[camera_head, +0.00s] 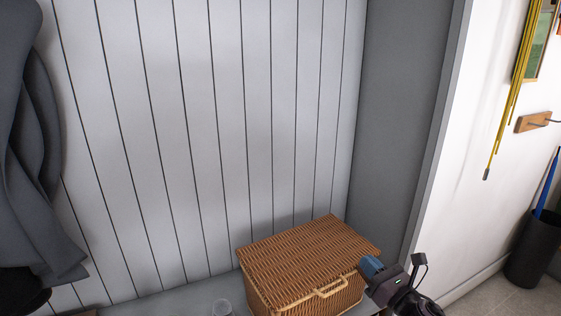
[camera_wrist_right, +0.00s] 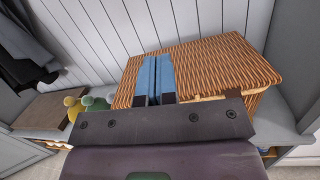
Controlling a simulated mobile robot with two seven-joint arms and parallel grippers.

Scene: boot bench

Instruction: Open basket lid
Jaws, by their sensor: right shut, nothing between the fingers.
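A brown wicker basket (camera_head: 305,262) sits on the bench, its lid lying flat and closed. The lid (camera_head: 300,245) has a pale wooden handle (camera_head: 318,290) at its front edge. My right gripper (camera_head: 370,266) is at the basket's front right corner, its blue fingers together and empty. In the right wrist view the fingers (camera_wrist_right: 154,78) appear in front of the lid (camera_wrist_right: 210,65); I cannot tell whether they touch it. Part of the handle is hidden behind the gripper there. My left gripper is not in view.
Green and yellow rounded items (camera_wrist_right: 90,104) show left in the wrist view. Dark coats (camera_head: 35,160) hang at left. A grey side panel (camera_head: 400,110) rises right of the basket.

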